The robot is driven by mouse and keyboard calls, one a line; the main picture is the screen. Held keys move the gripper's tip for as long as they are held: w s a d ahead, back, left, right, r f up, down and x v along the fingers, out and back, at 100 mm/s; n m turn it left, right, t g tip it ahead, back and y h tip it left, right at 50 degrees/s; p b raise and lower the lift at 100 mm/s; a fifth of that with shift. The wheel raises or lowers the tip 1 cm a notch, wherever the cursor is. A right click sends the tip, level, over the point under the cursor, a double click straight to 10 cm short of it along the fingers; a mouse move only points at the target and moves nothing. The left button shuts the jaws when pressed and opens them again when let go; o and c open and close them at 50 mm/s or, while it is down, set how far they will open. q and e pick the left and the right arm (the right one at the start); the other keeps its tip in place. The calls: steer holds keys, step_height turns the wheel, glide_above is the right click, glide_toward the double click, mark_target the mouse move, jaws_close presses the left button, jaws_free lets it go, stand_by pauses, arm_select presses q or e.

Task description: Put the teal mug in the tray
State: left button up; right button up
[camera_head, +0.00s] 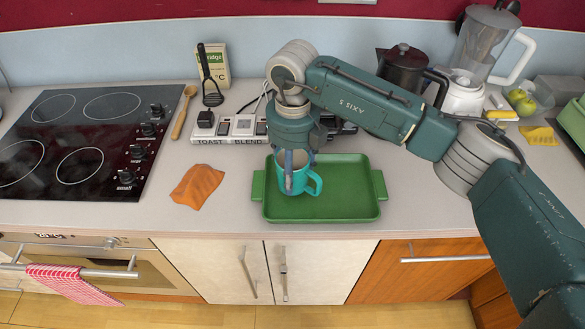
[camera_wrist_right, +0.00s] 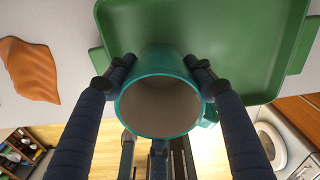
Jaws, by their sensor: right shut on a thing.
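The teal mug (camera_head: 295,180) is upright at the left part of the green tray (camera_head: 345,205) in the head view. In the right wrist view the mug (camera_wrist_right: 158,106) shows its open rim, with the tray (camera_wrist_right: 240,45) behind it. My right gripper (camera_head: 293,172) is shut on the mug, one finger on each side; both fingers also show in the right wrist view (camera_wrist_right: 158,68). The mug's handle is at its right side. I cannot tell whether the mug's base touches the tray. My left gripper is not in view.
An orange cloth (camera_head: 198,186) lies left of the tray. A wooden spoon (camera_head: 183,112) and the black cooktop (camera_head: 85,135) are further left. The tray's right part is empty.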

steer(key=shift+f, duration=0.1)
stand_by(0.3)
steer(key=shift+f+b, duration=0.75)
steer(key=shift+f, duration=0.2)
steer(key=o, duration=1.5)
step_height(320, 180, up, 12)
steer(key=shift+c, duration=0.2)
jaws_close()
